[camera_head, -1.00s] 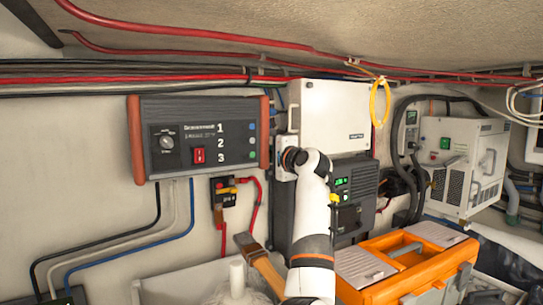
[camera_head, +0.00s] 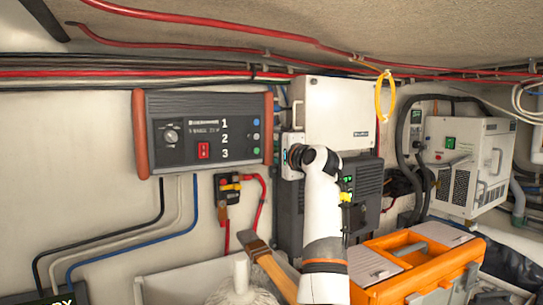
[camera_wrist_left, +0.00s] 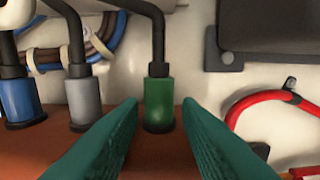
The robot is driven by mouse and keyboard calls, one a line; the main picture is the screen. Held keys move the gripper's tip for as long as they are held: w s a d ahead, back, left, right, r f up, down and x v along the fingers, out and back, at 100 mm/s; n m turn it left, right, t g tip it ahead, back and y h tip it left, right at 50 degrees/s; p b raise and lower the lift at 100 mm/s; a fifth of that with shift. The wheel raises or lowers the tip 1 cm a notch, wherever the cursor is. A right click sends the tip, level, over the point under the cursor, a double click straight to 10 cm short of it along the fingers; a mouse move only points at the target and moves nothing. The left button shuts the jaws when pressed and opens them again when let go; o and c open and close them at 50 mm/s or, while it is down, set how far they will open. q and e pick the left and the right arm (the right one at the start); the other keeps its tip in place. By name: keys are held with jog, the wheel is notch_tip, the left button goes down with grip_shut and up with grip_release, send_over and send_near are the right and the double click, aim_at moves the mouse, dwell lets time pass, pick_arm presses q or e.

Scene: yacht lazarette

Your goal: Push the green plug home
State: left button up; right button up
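The green plug (camera_wrist_left: 158,104) stands in the red-brown end face (camera_wrist_left: 142,155) of the panel, with a black cable rising from it in the left wrist view. Its dark base shows at the face; I cannot tell how deep it sits. My left gripper (camera_wrist_left: 160,106) is open, with one green finger on each side of the plug and small gaps between. In the head view my left wrist is beside the right end of the grey panel (camera_head: 210,170), which hides the green plug. My right gripper is not in view.
A grey plug (camera_wrist_left: 84,104) and a blue plug (camera_wrist_left: 16,98) stand left of the green one. A red cable (camera_wrist_left: 240,108) loops at the right. In the head view a white box (camera_head: 335,112) is close behind my wrist, and an orange toolbox (camera_head: 400,288) stands below right.

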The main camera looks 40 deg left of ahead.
pick_arm(q)
jog(key=shift+b+v, duration=1.45)
jog(key=shift+v, duration=1.5)
